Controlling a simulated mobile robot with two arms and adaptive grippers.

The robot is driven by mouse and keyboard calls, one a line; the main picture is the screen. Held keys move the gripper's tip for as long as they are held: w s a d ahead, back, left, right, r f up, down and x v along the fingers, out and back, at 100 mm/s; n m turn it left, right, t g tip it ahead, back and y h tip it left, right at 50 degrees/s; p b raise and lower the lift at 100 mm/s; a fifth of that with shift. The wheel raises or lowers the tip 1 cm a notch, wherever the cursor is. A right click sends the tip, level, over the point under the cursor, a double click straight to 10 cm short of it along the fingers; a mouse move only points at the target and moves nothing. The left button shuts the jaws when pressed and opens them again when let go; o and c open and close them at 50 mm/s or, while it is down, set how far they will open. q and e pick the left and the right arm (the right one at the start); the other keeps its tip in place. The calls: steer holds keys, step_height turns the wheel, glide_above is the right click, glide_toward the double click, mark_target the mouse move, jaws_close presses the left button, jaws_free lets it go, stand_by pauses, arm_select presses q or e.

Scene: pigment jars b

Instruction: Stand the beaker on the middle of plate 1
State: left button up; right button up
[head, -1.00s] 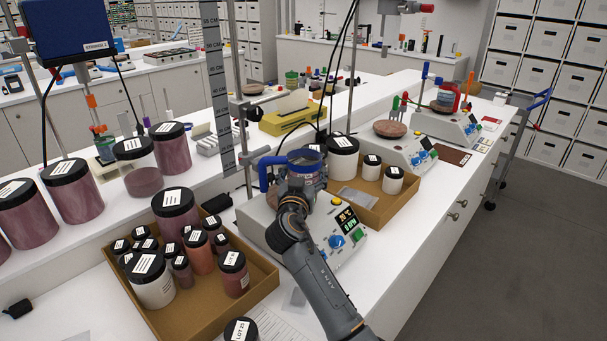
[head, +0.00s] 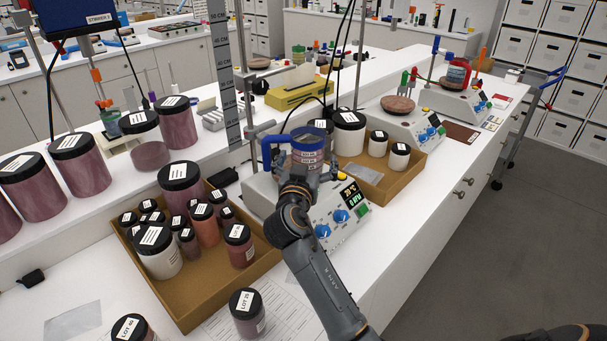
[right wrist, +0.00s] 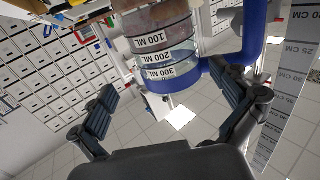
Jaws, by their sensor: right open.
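The beaker (head: 308,153) is clear with a blue rim, blue handle and volume labels. In the head view it is upright over the nearest stirrer (head: 260,188); its base and that stirrer's round plate are mostly hidden by my right gripper. My right gripper (head: 303,175) is open on the near side of the beaker. In the right wrist view the beaker (right wrist: 160,50) appears upside down with reddish-brown contents, beyond the spread fingers (right wrist: 172,105). I cannot tell whether they touch it. No number 1 is readable on any plate. My left gripper is not in view.
A cardboard tray of jars (head: 185,320) lies left of the nearest stirrer, and another tray (head: 385,195) is behind it. A lidded jar (head: 247,315) stands in front. Two more stirrers (head: 412,128) (head: 455,103) stand farther back. A rod stand and cables rise close to the beaker.

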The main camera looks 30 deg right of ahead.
steer(key=b+v, duration=0.1)
steer(key=v, duration=0.5)
steer(key=shift+a+r, duration=0.15)
steer(key=shift+w, duration=0.15)
